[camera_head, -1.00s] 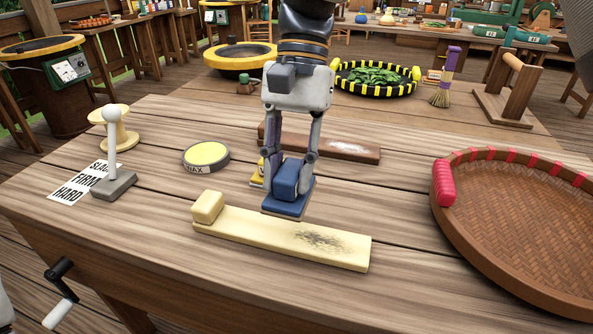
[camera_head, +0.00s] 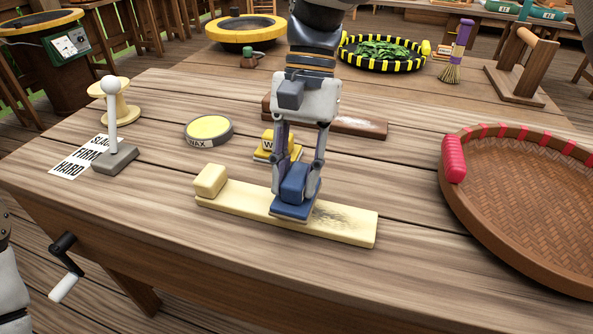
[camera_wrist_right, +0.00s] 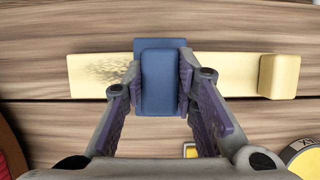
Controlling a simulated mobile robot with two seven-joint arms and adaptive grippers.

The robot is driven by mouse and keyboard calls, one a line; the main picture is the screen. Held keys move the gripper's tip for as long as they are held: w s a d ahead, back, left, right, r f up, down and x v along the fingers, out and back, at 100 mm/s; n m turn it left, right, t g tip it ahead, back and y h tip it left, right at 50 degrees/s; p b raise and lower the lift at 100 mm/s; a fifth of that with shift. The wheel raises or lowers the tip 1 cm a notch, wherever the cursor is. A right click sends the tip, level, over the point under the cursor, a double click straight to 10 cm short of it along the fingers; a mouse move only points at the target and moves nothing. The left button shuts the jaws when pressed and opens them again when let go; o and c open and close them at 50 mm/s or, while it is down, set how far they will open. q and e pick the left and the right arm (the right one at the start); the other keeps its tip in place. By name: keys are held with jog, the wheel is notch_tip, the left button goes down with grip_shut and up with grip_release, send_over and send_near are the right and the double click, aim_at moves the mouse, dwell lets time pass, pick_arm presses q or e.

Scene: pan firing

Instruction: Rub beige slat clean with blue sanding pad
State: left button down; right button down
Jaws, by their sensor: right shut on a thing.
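The beige slat (camera_head: 240,203) lies on the workbench, with a raised block (camera_head: 210,181) at its left end. A dark smudge (camera_head: 345,217) marks its right half. My right gripper (camera_head: 296,180) is shut on the handle of the blue sanding pad (camera_head: 292,209). The pad is over the slat's middle, just left of the smudge, hiding part of the slat. I cannot tell whether it touches. In the right wrist view the pad (camera_wrist_right: 158,80) lies across the slat (camera_wrist_right: 225,75), with the smudge (camera_wrist_right: 103,71) beside it. My left gripper is out of view.
A yellow pad (camera_head: 264,153) stands behind my right gripper, near a brown board (camera_head: 350,123) with a pale patch. A wax tin (camera_head: 208,130), a grey-based post (camera_head: 114,158) and a printed card (camera_head: 78,160) are left. A woven tray (camera_head: 520,215) is right. Bare bench lies before the slat.

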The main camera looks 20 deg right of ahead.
jog(key=shift+f, duration=1)
